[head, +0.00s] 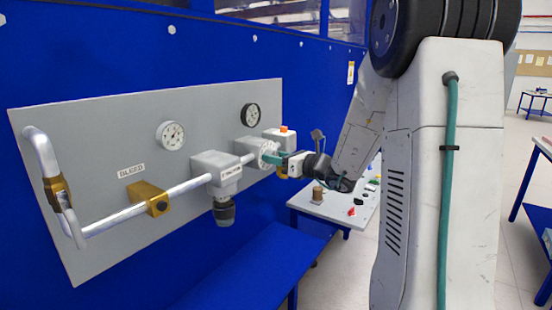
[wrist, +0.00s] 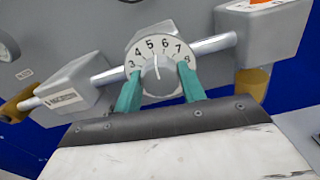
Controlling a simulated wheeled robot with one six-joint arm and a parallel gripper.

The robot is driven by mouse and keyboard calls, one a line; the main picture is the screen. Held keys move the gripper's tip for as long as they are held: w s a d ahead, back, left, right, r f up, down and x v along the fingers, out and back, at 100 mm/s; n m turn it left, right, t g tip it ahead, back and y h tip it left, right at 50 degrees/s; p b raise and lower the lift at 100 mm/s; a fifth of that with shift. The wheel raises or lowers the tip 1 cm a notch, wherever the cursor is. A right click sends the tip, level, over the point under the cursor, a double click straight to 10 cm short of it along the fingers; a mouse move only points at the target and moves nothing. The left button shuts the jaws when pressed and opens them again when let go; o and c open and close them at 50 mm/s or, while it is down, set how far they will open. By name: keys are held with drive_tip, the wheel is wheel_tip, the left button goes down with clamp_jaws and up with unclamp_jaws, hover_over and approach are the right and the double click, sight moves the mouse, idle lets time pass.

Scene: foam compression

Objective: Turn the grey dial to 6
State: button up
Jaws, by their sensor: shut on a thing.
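The grey dial (wrist: 158,82) sits in the middle of the wrist view, in front of a white numbered scale (wrist: 137,63). Its white pointer line points up, just right of the 5 and left of the 6. My gripper (wrist: 158,85) has its two teal fingers on either side of the dial, shut on it. In the head view my gripper (head: 272,157) reaches the white dial face (head: 264,148) from the right. The knob itself is mostly hidden there by the fingers.
The dial is on a pipe along a grey panel (head: 100,130). A regulator box (head: 215,167) is left of it, with two gauges (head: 171,135) above. A box with an orange button (head: 283,129) is close by. A table (head: 335,205) with small objects stands below right.

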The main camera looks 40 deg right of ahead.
drive_tip(key=shift+f+m, duration=0.1)
drive_tip(key=shift+m, duration=1.8)
drive_tip(key=o, duration=1)
drive_tip(key=shift+d, duration=0.1)
drive_tip(key=shift+c, duration=0.2)
drive_tip(key=v, duration=0.7)
drive_tip(key=shift+s, duration=0.4)
drive_tip(key=shift+d, duration=0.1)
